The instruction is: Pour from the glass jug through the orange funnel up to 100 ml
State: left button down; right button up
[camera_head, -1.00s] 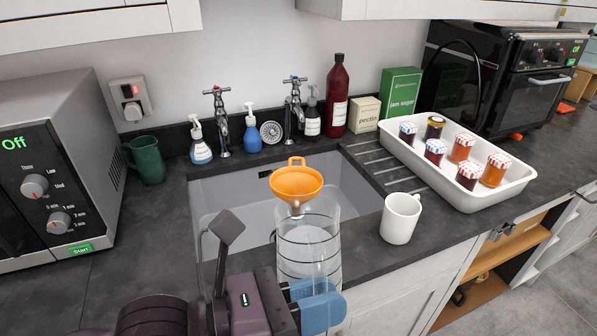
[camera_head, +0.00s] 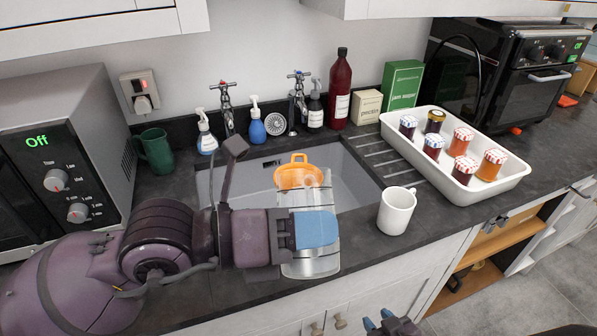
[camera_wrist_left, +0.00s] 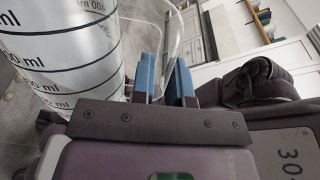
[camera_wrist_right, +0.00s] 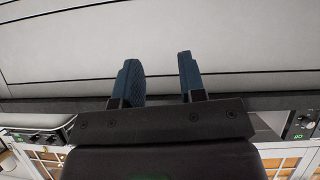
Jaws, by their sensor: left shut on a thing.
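The orange funnel (camera_head: 298,174) is upright over the sink's front part in the head view, partly seen through clear glass. My left gripper (camera_head: 318,229) is shut on the clear glass jug (camera_head: 319,190), in front of and just below the funnel. In the left wrist view its blue fingers (camera_wrist_left: 163,80) are close together. A clear vessel with black ml rings (camera_wrist_left: 60,45) fills the left there. Overlapping glass hides where jug and marked vessel part, the jug's tilt and the liquid level. My right gripper (camera_wrist_right: 160,80) is open and empty, low at the head view's bottom edge (camera_head: 391,325).
A white mug (camera_head: 396,211) stands right of the sink (camera_head: 350,185). A white tray (camera_head: 490,196) with several jam jars is further right. Taps (camera_head: 299,95), soap bottles and a red bottle (camera_head: 338,90) line the back. A green mug (camera_head: 156,152) stands beside the microwave (camera_head: 60,150).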

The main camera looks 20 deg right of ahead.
pick_arm(q)
jog(key=shift+r, duration=0.2)
pick_arm(e)
jog(key=shift+s, duration=0.1)
pick_arm(q)
jog(key=shift+w+r, duration=0.1)
jog(key=shift+r, duration=0.15)
jog(key=shift+f, duration=0.1)
pick_arm(e)
jog(key=shift+s+d+f, duration=0.15)
jog(key=shift+s+f, duration=0.05)
jog(key=shift+s, duration=0.25)
jog(key=shift+w+r, duration=0.1)
pick_arm(q)
jog(key=shift+r+n+p, duration=0.25)
jog(key=shift+n+p, duration=0.05)
jog(key=shift+p, duration=0.05)
pick_arm(e)
jog(key=shift+w+r, duration=0.5)
jog(key=shift+r, duration=0.05)
pick_arm(q)
jog(key=shift+w+r, duration=0.1)
pick_arm(e)
jog(key=shift+s, duration=0.15)
